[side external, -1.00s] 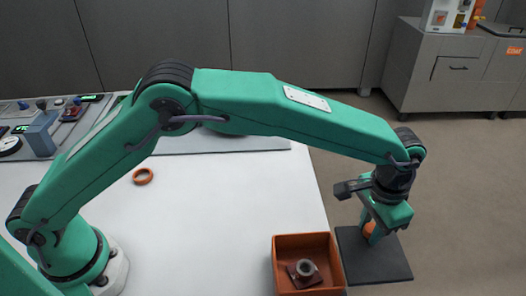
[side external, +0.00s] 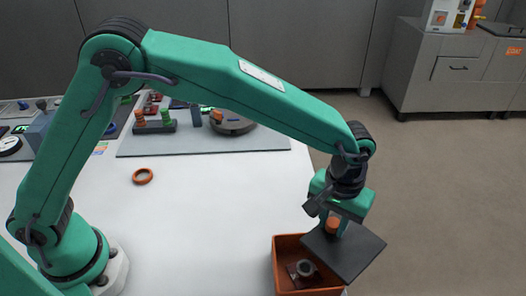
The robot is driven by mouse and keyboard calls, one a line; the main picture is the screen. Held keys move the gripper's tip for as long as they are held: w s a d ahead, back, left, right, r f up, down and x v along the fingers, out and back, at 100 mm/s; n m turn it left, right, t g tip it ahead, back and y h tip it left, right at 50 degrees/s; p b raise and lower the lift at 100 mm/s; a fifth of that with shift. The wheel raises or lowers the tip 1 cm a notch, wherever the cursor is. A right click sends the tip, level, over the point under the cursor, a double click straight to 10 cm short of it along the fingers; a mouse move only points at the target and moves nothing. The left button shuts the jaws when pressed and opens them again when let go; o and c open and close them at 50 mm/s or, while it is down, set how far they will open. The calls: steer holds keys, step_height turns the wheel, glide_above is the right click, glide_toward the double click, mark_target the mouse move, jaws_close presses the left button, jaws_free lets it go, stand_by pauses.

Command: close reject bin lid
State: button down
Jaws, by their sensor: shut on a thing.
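The reject bin (side external: 283,254) is an orange open-topped box at the front right of the white table. Its dark flat lid (side external: 352,255) is tilted up at the bin's right side and partly covers the opening. My gripper (side external: 333,221) is shut on the orange knob (side external: 333,225) of the lid, above the bin's right edge. A grey ring-shaped part (side external: 305,268) lies inside the bin and still shows at the left of the lid.
An orange ring (side external: 143,176) lies on the open white table (side external: 200,220). A grey platform (side external: 200,146) with small fixtures and a round dark disc (side external: 233,124) stands at the back. Grey cabinets (side external: 450,75) stand on the floor at the far right.

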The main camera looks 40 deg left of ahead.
steer(key=s+a+n, duration=0.2)
steer(key=s+n, duration=0.8)
steer(key=n, duration=0.1)
steer(key=shift+s+a, duration=0.25)
steer(key=shift+a, duration=0.1)
steer(key=shift+s, duration=0.1)
steer(key=c, duration=1.1)
jaws_free()
steer(key=shift+c, duration=0.2)
step_height(320, 180, up, 8)
